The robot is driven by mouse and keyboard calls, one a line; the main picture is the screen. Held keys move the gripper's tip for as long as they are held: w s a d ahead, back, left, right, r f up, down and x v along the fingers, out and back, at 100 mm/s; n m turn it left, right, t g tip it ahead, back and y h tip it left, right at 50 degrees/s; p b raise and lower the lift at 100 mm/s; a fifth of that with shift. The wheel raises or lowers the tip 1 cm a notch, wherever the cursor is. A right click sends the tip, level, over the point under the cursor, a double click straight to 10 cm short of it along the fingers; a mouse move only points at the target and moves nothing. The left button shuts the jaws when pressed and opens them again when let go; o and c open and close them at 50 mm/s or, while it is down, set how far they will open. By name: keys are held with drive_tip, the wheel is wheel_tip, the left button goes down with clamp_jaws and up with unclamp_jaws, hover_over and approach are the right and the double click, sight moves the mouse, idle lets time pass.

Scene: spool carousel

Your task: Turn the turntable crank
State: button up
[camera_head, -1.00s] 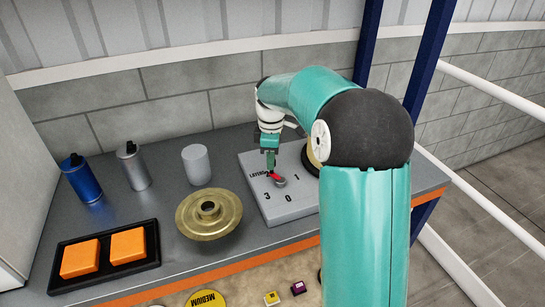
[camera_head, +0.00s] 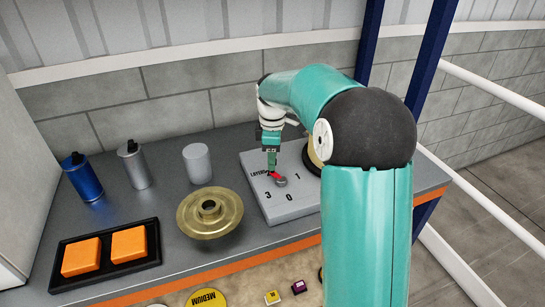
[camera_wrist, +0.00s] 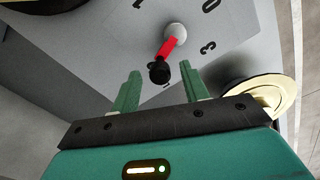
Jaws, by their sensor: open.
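A small red crank arm (camera_head: 275,175) with a grey round hub sits on a light grey panel (camera_head: 290,207) marked LAYERS, with numbers around the hub. In the wrist view the red arm (camera_wrist: 167,47) runs from the hub to a black knob (camera_wrist: 159,73). My gripper (camera_head: 271,168) is above the panel at the crank. In the wrist view its two green fingers (camera_wrist: 161,68) are open, with the black knob between or just beyond their tips. I see gaps beside the knob and cannot tell contact. The pointer is near the 2, partly hidden.
A brass flanged disc (camera_head: 210,214) lies left of the panel. Further left are a white cylinder (camera_head: 198,163), a silver can (camera_head: 134,165), a blue can (camera_head: 82,177) and a black tray (camera_head: 107,273) with orange blocks. My arm hides the bench's right side.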

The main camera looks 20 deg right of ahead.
wheel_tip(320, 180, up, 13)
drive_tip(key=shift+r, duration=0.15)
idle(0.5)
